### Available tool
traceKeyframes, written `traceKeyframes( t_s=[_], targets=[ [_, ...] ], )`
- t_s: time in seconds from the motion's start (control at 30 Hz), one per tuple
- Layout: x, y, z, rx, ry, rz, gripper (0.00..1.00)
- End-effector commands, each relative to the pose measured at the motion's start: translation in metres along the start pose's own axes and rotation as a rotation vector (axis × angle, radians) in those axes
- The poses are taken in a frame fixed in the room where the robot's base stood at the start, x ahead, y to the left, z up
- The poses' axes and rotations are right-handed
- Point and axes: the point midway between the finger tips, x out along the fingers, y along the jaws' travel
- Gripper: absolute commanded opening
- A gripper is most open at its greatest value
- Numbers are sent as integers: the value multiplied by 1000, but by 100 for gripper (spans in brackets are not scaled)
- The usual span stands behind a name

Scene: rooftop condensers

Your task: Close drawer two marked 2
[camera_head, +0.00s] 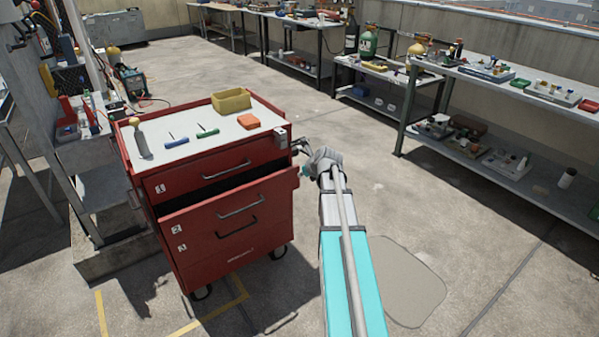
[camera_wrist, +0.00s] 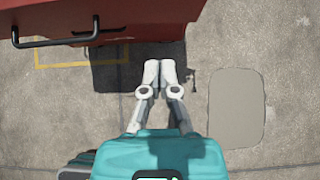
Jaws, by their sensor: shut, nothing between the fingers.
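The red tool cart (camera_head: 230,252) stands left of centre in the head view. Drawer two (camera_head: 265,192), marked 2, is pulled out, with a dark gap showing above its front. Its handle is on the front face. In the wrist view a red front with a dark handle (camera_wrist: 55,40) fills the top left; I cannot read a mark on it there. My gripper (camera_wrist: 160,65) is shut and empty, pointing toward the red front but apart from it, over bare floor. In the head view my gripper (camera_head: 300,148) is small and partly hidden beside the cart's right side.
A shelf table (camera_head: 480,165) with parts stands at the right. Concrete floor between is clear.

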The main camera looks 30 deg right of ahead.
Motion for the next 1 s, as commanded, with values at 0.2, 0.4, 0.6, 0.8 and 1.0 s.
traceKeyframes(
  t_s=[0.2, 0.4, 0.6, 0.8, 1.0],
  targets=[
    [-6, 0, 0, 0, 0, 0, 0],
    [-5, 1, 0, -1, 0, 1, 0],
    [-3, 2, -1, -11, -1, 6, 30],
    [6, 8, -10, -88, -11, 45, 51],
    [23, 21, -24, -262, -52, 129, 51]
  ],
)
